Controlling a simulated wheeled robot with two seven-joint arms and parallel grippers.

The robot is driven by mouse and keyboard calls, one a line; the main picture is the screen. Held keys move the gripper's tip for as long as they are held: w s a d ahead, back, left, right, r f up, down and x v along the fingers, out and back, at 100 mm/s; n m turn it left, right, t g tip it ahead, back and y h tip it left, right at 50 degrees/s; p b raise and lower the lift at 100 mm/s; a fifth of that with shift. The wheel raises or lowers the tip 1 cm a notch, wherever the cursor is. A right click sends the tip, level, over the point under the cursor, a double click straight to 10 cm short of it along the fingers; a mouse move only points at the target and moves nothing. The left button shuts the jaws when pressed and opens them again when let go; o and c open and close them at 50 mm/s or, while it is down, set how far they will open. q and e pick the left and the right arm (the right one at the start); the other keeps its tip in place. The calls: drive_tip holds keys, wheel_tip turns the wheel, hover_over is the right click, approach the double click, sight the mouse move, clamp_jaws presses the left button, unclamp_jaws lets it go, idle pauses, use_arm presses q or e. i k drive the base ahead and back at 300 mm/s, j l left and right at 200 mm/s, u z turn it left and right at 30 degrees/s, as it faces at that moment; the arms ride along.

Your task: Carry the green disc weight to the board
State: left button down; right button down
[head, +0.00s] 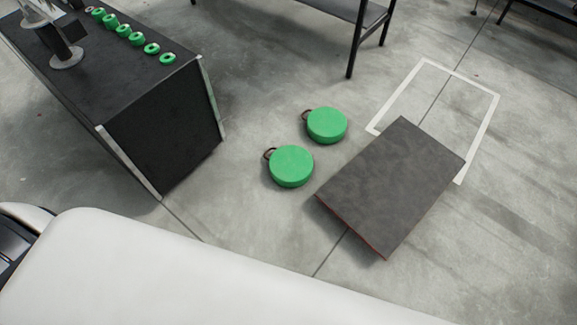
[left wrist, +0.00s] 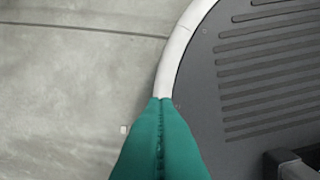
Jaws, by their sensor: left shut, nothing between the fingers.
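Two green disc weights with dark reddish handles lie on the concrete floor in the head view. One disc (head: 291,167) is nearer, and the other disc (head: 327,125) is a little farther back and to the right. Both are apart from the dark grey board (head: 398,185), which lies just right of them. My left gripper (left wrist: 160,102) shows in the left wrist view with its teal fingers shut and empty. It is not in the head view, so its distance from the discs cannot be told. My right gripper is in neither view.
A black cabinet (head: 165,125) stands at the left with several green rings (head: 123,31) on top. A white outline (head: 484,115) is marked on the floor behind the board. A dark-legged table (head: 353,45) stands at the back. Open floor lies between the cabinet and the discs.

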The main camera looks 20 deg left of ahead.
sight(370, 197)
drive_tip(key=i+j, duration=0.35)
drive_tip(key=i, duration=0.15)
drive_tip(key=i+j+u, duration=0.1)
drive_tip(key=i+j, duration=0.6)
drive_tip(key=i, duration=0.3)
drive_tip(key=j+u, duration=0.05)
